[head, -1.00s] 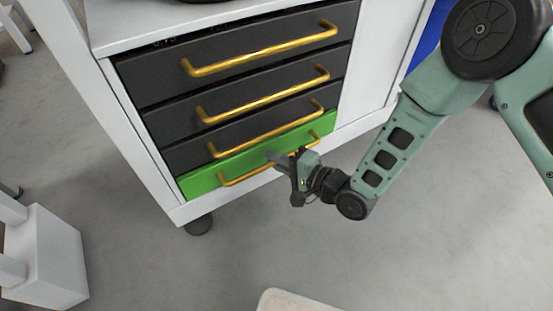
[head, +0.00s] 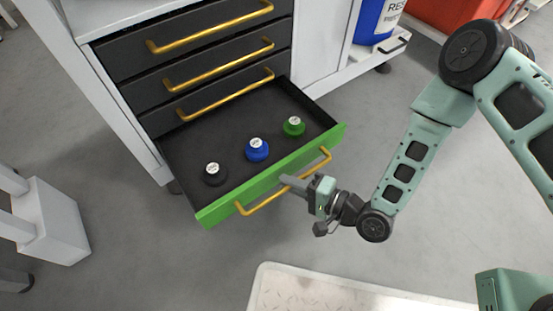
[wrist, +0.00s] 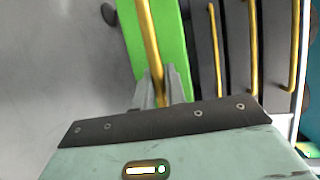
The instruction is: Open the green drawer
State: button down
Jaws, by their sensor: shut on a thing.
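The green drawer (head: 280,176) is the lowest in the white cabinet and is pulled well out, its dark inside showing. Its yellow bar handle (head: 254,207) runs along the green front. My gripper (head: 289,182) is shut on the handle near its middle. In the wrist view the handle (wrist: 150,40) runs down between the fingers of my gripper (wrist: 159,90), with the green front (wrist: 172,45) beside it. Inside the drawer lie a black reel (head: 214,175), a blue reel (head: 257,151) and a green reel (head: 293,127).
Three dark drawers (head: 190,60) with yellow handles stay shut above. A white stand (head: 50,225) is at the left. A pale mat (head: 330,288) lies on the floor in front. A blue container (head: 375,22) stands at the cabinet's right. Grey floor is clear around the drawer front.

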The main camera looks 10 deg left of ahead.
jog(key=shift+s+d+p, duration=0.5)
jog(key=shift+s+d, duration=1.15)
jog(key=shift+d, duration=0.3)
jog(key=c, duration=1.5)
grip_release()
jog(key=shift+o, duration=0.2)
jog(key=p+v, duration=0.6)
jog(key=v, duration=1.1)
jog(key=shift+d, duration=0.25)
